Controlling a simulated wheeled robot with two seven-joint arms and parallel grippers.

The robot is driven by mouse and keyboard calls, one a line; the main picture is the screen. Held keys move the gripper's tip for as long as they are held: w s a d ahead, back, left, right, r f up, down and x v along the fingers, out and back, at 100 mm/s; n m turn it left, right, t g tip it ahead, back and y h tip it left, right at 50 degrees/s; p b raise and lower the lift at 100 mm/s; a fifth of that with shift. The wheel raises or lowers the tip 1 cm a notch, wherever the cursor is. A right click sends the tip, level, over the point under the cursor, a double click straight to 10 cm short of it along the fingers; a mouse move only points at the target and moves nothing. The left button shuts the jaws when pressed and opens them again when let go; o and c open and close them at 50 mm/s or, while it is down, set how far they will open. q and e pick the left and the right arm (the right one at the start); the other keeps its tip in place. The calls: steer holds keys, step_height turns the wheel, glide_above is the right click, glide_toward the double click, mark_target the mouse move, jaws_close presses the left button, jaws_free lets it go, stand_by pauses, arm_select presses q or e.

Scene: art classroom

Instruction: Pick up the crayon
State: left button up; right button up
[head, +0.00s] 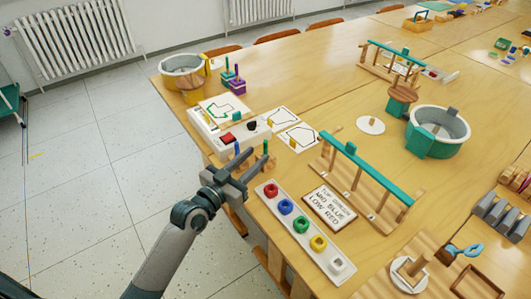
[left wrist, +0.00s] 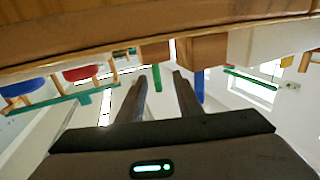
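A green crayon (head: 265,147) and a blue crayon (head: 236,148) stand upright near the table's left edge. My left gripper (head: 258,158) is beside them, low over that edge, with its fingers apart and nothing held. In the left wrist view, which looks upside down, the green crayon (left wrist: 157,82) shows between the fingertips of the left gripper (left wrist: 160,76), a little beyond them. The blue crayon (left wrist: 199,85) is just right of the right finger there. Wooden blocks (left wrist: 205,49) are at the crayons' bases. In the head view the gripper hides these bases. My right gripper is not in view.
A white strip with coloured rings (head: 306,229) lies right of my gripper. A white box with a red block (head: 205,128) stands behind it. A teal-topped wooden rack (head: 370,167) and a lettered card (head: 330,207) are further right. Floor (head: 90,200) is open at left.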

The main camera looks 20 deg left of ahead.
mark_target(266, 151)
arm_select(q)
steer(key=shift+d+f+p+x, duration=0.1)
steer(key=shift+d+p+x, duration=0.1)
steer(key=shift+x, duration=1.1)
steer(key=shift+d+f+p+x, duration=0.1)
steer(key=shift+p+x, duration=0.1)
steer(key=shift+x, duration=1.05)
steer(key=shift+s, duration=0.1)
jaws_close()
